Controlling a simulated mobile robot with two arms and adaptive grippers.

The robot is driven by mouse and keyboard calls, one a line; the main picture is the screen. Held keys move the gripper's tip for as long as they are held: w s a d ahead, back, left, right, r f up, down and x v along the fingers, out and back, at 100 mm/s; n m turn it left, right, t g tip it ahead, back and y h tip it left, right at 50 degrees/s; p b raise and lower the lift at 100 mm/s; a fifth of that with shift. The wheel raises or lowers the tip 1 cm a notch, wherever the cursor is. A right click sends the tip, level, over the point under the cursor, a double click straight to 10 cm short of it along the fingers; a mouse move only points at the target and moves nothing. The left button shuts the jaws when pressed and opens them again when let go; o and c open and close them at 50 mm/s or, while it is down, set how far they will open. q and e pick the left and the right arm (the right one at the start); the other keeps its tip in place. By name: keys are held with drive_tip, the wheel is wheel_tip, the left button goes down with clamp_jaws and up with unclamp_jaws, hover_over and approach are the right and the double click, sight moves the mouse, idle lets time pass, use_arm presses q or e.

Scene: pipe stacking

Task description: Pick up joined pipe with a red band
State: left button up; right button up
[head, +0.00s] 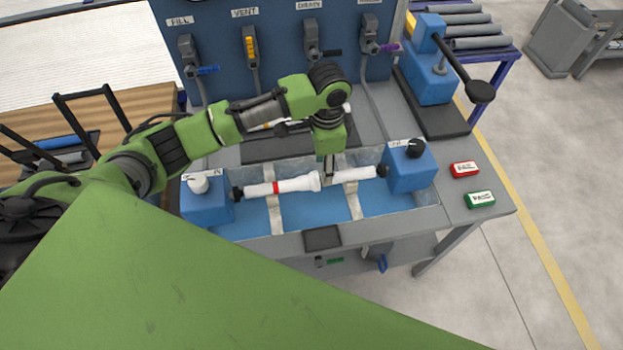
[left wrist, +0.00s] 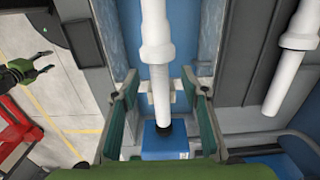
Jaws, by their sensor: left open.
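The joined white pipe (head: 298,185) lies across the blue-floored tank, between two blue end blocks. Its red band (head: 275,188) is left of the wide middle joint. My left gripper (head: 329,176) points down at the pipe just right of that joint. In the left wrist view the joined pipe (left wrist: 160,75) runs between the spread fingers of my left gripper (left wrist: 162,92), with a gap on each side. The red band does not show there. A small green and black gripper (left wrist: 30,72), apparently my right one, is far left in that view, too small to read.
The left block (head: 207,206) and right block (head: 410,168) flank the pipe. Another white pipe (left wrist: 288,80) lies beside the tank, mostly behind my arm in the head view. Red (head: 464,169) and green (head: 480,199) boxes sit on the bench's right side.

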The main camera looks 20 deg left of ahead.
sight(311, 182)
use_arm(q)
drive_tip(key=f, duration=0.2)
drive_tip(key=f+p, duration=0.1)
drive_tip(key=shift+s+f, duration=0.2)
drive_tip(key=shift+f, duration=0.7)
drive_tip(key=c, duration=0.8)
drive_tip(key=shift+w, duration=0.1)
use_arm(e)
drive_tip(key=shift+w+a+r, duration=0.1)
drive_tip(key=shift+r, duration=0.35)
drive_tip(key=shift+w+a+r, duration=0.1)
drive_tip(key=shift+r, duration=0.3)
drive_tip(key=shift+w, duration=0.1)
use_arm(q)
drive_tip(key=shift+r, duration=0.15)
use_arm(e)
drive_tip(key=shift+f, duration=0.1)
